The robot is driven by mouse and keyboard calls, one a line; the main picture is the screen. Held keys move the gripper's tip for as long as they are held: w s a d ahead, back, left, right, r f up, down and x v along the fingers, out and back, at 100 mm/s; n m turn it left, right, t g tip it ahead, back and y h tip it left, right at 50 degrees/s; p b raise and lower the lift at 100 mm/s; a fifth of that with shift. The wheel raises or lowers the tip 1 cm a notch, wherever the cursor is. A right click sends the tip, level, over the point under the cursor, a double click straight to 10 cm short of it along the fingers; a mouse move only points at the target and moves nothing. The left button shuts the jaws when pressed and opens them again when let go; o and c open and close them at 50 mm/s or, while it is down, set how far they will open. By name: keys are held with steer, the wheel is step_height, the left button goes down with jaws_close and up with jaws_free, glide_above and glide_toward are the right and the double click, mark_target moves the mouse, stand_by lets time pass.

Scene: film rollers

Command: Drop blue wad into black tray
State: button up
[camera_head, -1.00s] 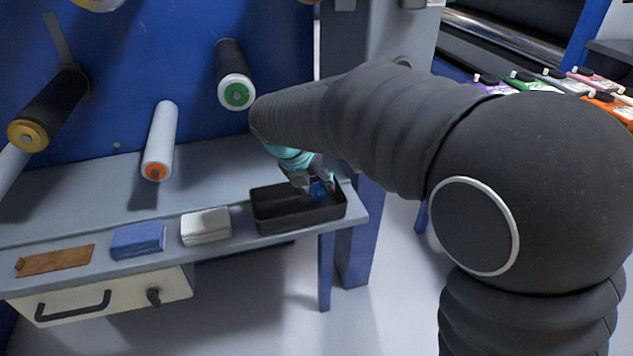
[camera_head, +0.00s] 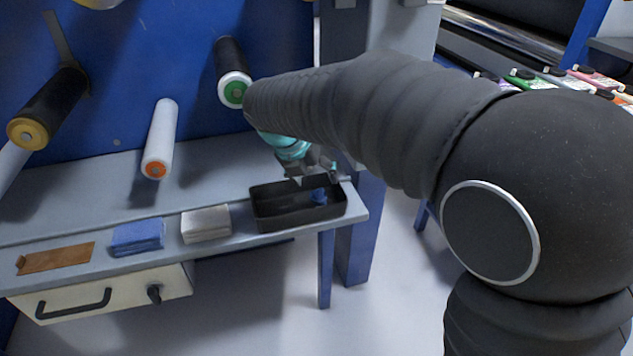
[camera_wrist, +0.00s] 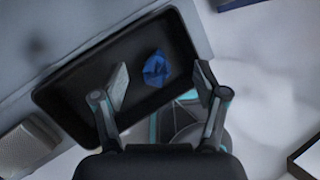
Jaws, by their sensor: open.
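The blue wad (camera_head: 319,195) lies inside the black tray (camera_head: 272,222), toward its right end. In the wrist view the crumpled blue wad (camera_wrist: 157,69) rests on the floor of the black tray (camera_wrist: 70,83), apart from both fingers. My gripper (camera_head: 316,174) is above the tray at its back right part. In the wrist view my gripper (camera_wrist: 160,83) is open and empty, its two fingers spread to either side of the wad in the picture.
On the shelf left of the tray lie a white cloth stack (camera_head: 206,224), a blue cloth stack (camera_head: 138,237) and a brown scraper (camera_head: 56,259). Rollers, including a white one with an orange end (camera_head: 160,140), stick out from the blue panel. A drawer (camera_head: 105,291) sits below.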

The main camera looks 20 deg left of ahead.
steer(key=v, duration=1)
steer(key=shift+r, duration=0.15)
steer(key=s+d+m+y, duration=0.1)
steer(key=s+d+m, duration=0.1)
steer(key=d+m, duration=0.8)
steer(key=s+d+m, duration=0.3)
steer(key=d+m, duration=0.4)
steer(key=d, duration=0.4)
steer(key=s+d+f+m, duration=0.3)
steer(key=s+d+m, duration=0.3)
steer(key=m, duration=0.4)
steer(key=s+d+f+m+y, duration=0.1)
steer(key=s+d+f+m, duration=0.2)
steer(key=s+d+m, duration=0.3)
steer(key=m, duration=0.4)
steer(key=shift+d+f+t, duration=0.2)
steer(key=shift+t, duration=0.2)
